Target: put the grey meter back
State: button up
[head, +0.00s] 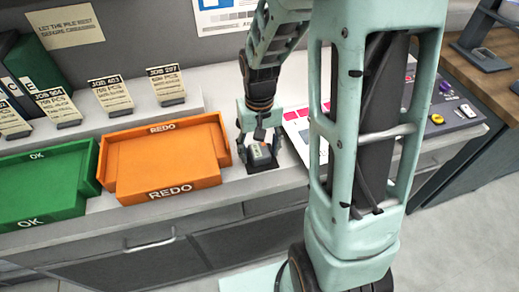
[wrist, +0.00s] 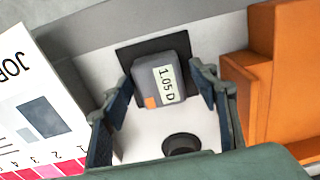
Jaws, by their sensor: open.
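The grey meter (wrist: 178,72) is a small rounded block with a "1.05 D" label and an orange patch. In the wrist view it overlaps a black square pad (wrist: 126,54) on the white counter. In the head view the meter (head: 260,153) sits on or just over the dark pad (head: 264,172); I cannot tell whether it touches it. My gripper (wrist: 166,84) is open, with one finger on each side of the meter and gaps visible beside it. In the head view my gripper (head: 260,147) points down at the meter.
An orange REDO tray (head: 163,191) stands close left of the meter, with a green OK tray (head: 45,211) beyond. A printed colour sheet (wrist: 38,120) lies on the other side. A dark round opening (wrist: 181,144) shows near the meter. Job cards (head: 111,95) stand behind.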

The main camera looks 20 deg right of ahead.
aim_at(260, 150)
notch_tip(260, 150, up, 12)
jog(key=shift+r+p, duration=0.2)
jog(key=shift+p, duration=0.15)
dwell(0.5)
